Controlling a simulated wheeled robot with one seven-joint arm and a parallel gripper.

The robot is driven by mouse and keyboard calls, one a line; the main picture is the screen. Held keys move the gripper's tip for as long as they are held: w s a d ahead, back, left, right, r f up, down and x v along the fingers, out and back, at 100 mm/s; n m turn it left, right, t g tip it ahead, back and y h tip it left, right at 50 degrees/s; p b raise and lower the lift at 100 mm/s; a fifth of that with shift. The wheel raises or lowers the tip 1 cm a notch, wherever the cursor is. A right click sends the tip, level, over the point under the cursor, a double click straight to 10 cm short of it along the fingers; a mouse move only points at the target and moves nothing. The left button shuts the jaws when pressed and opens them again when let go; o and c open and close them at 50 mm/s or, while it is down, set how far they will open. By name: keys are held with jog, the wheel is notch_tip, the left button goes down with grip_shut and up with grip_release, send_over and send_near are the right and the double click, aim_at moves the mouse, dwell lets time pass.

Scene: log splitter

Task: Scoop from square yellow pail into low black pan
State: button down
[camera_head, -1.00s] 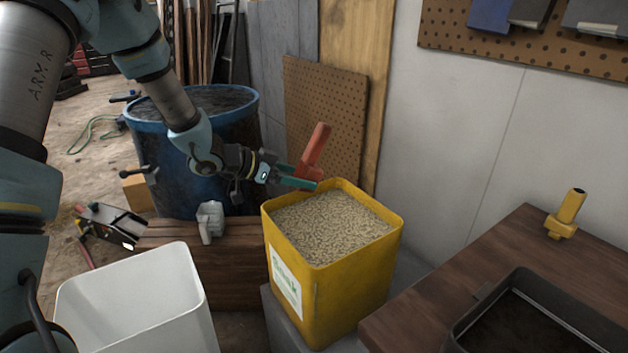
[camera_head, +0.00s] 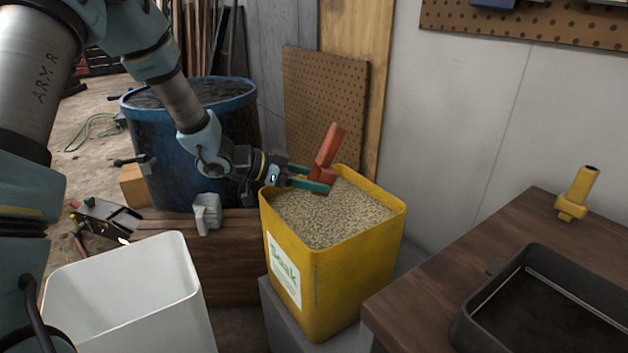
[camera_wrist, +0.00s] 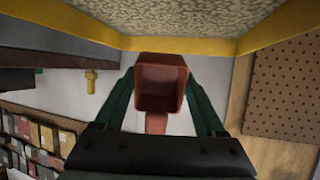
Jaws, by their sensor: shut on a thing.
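The square yellow pail (camera_head: 340,285) is filled nearly to the brim with tan pellets (camera_head: 325,213). My gripper (camera_head: 318,180) is over the pail's far left rim, shut on a red scoop (camera_head: 330,146). The scoop stands steeply, its handle up and its lower end close to the pellets; I cannot tell if it touches them. In the wrist view the scoop (camera_wrist: 161,82) sits between the fingers with its open end facing the camera, and it looks empty. The pellets (camera_wrist: 190,12) and the pail's rim (camera_wrist: 190,45) cross the top. The low black pan (camera_head: 545,310) is on the bench at right, partly cut off.
A white bin (camera_head: 130,300) stands at the front left. A blue barrel (camera_head: 190,140) is behind my gripper. A yellow tool (camera_head: 577,195) stands on the wooden bench (camera_head: 450,270) behind the pan. A pegboard (camera_head: 325,110) leans behind the pail.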

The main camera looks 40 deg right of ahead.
notch_tip(320, 180, down, 7)
jog(key=b, duration=0.3)
jog(key=shift+b, duration=0.3)
jog(key=shift+f, duration=0.4)
dwell(0.4)
dwell(1.1)
jog(key=y+p, duration=0.1)
jog(key=p, duration=0.2)
jog(key=y+p, duration=0.1)
jog(key=p, duration=0.2)
jog(key=shift+s+d+r+t, duration=0.1)
jog(key=shift+d+r+t, duration=0.05)
jog(key=shift+r+t, duration=0.2)
jog(key=y+p, duration=0.2)
jog(key=p, duration=0.4)
jog(key=shift+d+t+y+p, duration=0.15)
jog(key=shift+t+y+p, duration=0.15)
jog(key=shift+t+p, duration=0.1)
jog(key=t+y+p, duration=0.1)
jog(key=y+p, duration=0.2)
jog(key=p, duration=1.1)
jog(key=shift+s+d, duration=0.1)
jog(key=shift+d, duration=0.1)
